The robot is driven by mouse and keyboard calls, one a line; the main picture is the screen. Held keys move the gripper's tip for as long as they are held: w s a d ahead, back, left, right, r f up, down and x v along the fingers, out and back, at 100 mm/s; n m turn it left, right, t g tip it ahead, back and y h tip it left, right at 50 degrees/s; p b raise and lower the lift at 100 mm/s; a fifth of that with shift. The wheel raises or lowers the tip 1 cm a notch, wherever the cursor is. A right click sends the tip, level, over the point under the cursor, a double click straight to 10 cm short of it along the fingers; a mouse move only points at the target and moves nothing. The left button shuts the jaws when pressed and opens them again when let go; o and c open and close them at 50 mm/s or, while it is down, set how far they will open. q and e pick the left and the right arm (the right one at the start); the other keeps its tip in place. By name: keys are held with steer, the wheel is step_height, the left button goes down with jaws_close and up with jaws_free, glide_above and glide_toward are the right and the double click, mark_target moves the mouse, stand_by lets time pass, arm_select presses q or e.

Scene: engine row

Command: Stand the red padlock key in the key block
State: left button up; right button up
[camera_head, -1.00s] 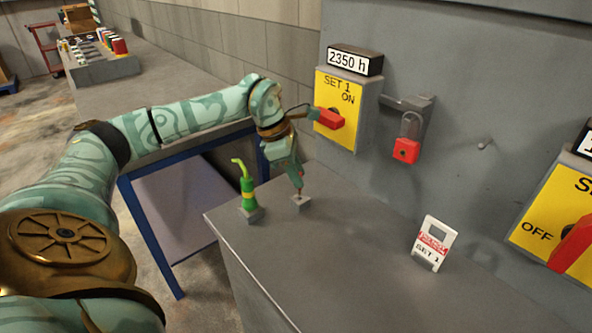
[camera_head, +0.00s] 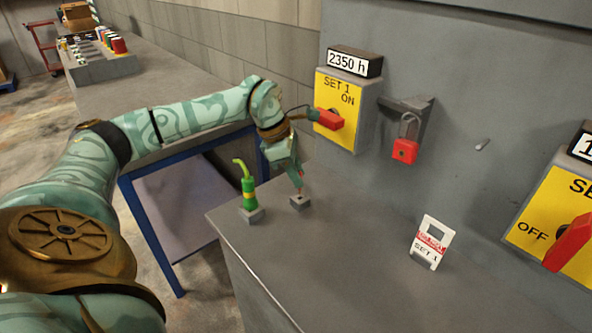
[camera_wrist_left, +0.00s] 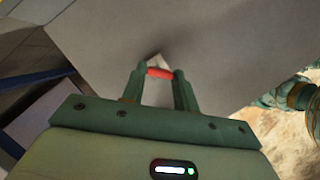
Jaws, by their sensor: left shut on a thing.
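My left gripper (camera_head: 298,181) is shut on the red padlock key, just above the small grey key block (camera_head: 300,203). In the left wrist view the red key (camera_wrist_left: 160,72) spans the gap between the two fingertips. In the head view the fingers mostly hide the key. Its lower end reaches down to the top of the block, and I cannot tell whether it is inside the slot. The red padlock (camera_head: 404,151) hangs from a bracket on the grey cabinet wall. My right gripper is in neither view.
A green bottle with a bent spout (camera_head: 248,188) stands in a holder just left of the block. A white and red tag (camera_head: 431,242) stands on the grey ledge (camera_head: 345,265) to the right. The yellow switch box (camera_head: 341,112) is behind. The ledge's middle is clear.

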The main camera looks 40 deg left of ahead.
arm_select(q)
steer(key=shift+f+b, duration=0.75)
steer(key=shift+f, duration=1.05)
steer(key=o, duration=1)
steer(key=p+v, duration=0.4)
steer(key=v, duration=1.2)
steer(key=shift+s, duration=0.15)
